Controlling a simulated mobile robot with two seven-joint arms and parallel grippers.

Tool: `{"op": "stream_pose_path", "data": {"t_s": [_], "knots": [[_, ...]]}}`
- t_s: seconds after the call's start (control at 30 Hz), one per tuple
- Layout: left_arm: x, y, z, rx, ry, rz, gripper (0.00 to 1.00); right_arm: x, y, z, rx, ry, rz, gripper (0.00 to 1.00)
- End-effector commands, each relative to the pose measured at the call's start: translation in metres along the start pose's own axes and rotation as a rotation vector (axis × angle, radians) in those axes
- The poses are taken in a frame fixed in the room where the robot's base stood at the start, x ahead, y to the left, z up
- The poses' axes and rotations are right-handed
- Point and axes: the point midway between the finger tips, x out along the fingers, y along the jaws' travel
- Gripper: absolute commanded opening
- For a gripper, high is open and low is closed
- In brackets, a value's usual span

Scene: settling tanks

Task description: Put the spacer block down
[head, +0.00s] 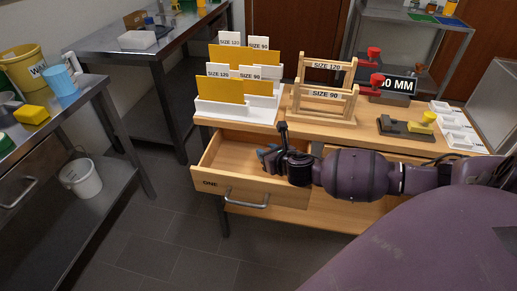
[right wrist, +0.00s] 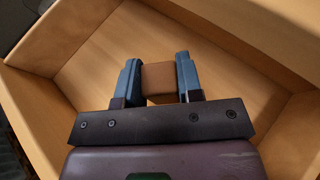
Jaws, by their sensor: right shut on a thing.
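The spacer block (right wrist: 158,77) is a small brown wooden block. In the right wrist view it sits between the two blue fingers of my right gripper (right wrist: 158,84), which is shut on it. The block cannot be made out there. The drawer's floor (right wrist: 215,60) lies below the block; I cannot tell whether the block touches it. My left gripper is not in view.
The drawer floor around my gripper looks bare. A steel table (head: 85,100) stands at left.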

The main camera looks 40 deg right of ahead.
Motion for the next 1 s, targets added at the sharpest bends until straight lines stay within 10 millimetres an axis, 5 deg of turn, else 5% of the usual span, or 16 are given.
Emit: {"op": "stream_pose_path", "data": {"t_s": [0.37,0.87,0.9,1.0], "knots": [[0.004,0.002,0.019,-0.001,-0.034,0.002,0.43,0.040,0.000,0.011,0.000,0.003,0.000,0.07],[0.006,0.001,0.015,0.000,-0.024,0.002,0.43,0.043,0.000,0.002,-0.001,-0.001,0.001,0.07],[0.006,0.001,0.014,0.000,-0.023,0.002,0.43,0.042,0.000,0.002,-0.001,-0.002,0.001,0.40],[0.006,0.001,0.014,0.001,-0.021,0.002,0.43,0.042,0.000,0.003,-0.001,-0.002,0.001,0.55]]}}
